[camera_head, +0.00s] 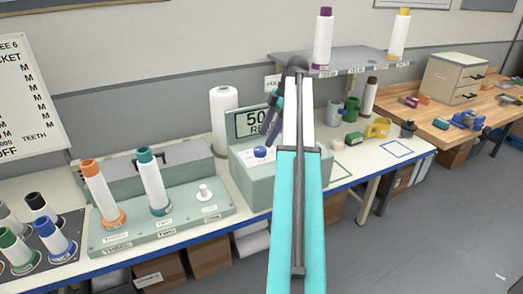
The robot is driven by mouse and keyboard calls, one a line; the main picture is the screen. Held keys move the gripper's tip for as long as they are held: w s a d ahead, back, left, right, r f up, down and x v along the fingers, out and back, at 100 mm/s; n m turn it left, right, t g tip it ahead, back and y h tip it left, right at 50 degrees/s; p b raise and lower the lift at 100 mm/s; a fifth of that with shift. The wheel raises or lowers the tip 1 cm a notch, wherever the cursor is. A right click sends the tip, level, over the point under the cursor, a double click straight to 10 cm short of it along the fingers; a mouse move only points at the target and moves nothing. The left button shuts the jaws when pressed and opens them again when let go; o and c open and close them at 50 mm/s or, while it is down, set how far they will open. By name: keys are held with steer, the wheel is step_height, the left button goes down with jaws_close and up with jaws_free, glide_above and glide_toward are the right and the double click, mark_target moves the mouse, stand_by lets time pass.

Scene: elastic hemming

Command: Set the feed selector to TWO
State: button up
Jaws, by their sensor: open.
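A green-grey base (185,232) on the left of the bench carries front labels that appear to read THREE, TWO and ONE from left to right. An orange-ended spool (98,190) stands behind THREE and a teal-ended spool (153,181) behind TWO. I cannot tell which part is the feed selector. A grey-green box (250,182) right of the base has a blue knob (260,152) on top. My gripper (268,138) is open and hangs just above the knob, apparently empty. My arm hides the box's right side.
A display panel (251,123), partly covered by my arm, and a white roll (222,115) stand behind the box. A dark rack (47,247) with several spools is at far left. Mugs and a yellow tape dispenser (378,128) stand at right. Open floor lies in front.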

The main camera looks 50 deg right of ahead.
mark_target(261, 149)
steer(key=shift+p+x, duration=0.7)
steer(key=shift+x, duration=2)
steer(key=shift+c, duration=0.3)
steer(key=c, duration=1)
